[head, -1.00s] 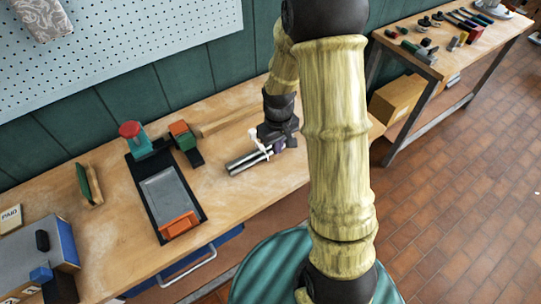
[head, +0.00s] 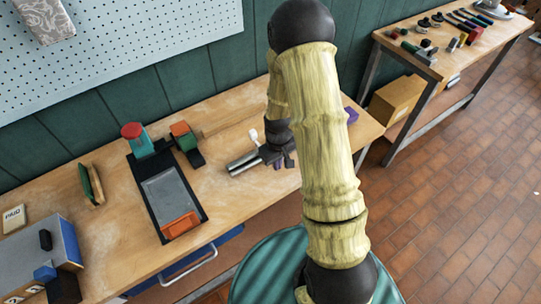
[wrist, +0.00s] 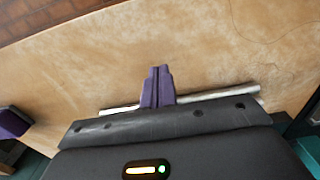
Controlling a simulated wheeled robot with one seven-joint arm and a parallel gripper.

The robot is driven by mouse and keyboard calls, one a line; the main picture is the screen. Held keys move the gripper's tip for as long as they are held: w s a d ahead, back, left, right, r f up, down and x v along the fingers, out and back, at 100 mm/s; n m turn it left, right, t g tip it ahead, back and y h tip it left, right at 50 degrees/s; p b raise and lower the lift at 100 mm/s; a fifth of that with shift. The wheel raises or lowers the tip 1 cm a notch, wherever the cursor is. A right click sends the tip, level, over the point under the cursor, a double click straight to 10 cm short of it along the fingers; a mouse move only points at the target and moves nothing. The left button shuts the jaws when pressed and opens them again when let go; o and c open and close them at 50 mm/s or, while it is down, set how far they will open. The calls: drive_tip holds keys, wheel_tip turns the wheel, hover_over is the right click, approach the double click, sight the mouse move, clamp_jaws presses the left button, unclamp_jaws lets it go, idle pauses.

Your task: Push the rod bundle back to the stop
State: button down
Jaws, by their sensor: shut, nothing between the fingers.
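The rod bundle (head: 243,162), several grey metal rods, lies on the wooden bench. Its left end shows in the head view; my gripper covers its right part. A small white piece (head: 254,135) shows just behind it. My gripper (head: 284,163) is low over the bench at the bundle's right part. In the wrist view its purple fingers (wrist: 158,86) are together with nothing between them. A rod (wrist: 215,94) shows on both sides of the fingers there; whether they touch it I cannot tell.
Left of the bundle are a black tray (head: 172,200) with an orange block, a red-topped teal piece (head: 136,138) and a green and orange block (head: 183,135). A purple block (head: 351,115) lies at the bench's right end. Bare bench lies between tray and bundle.

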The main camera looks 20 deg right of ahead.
drive_tip(key=shift+f, duration=0.65)
drive_tip(key=w, duration=0.1)
drive_tip(key=w+a+p, duration=0.1)
drive_tip(key=w, duration=0.1)
drive_tip(key=shift+w+a+p, duration=0.25)
drive_tip(key=shift+w+p, duration=0.05)
drive_tip(key=shift+p, duration=0.1)
drive_tip(key=shift+w+d, duration=0.1)
drive_tip(key=shift+d, duration=0.1)
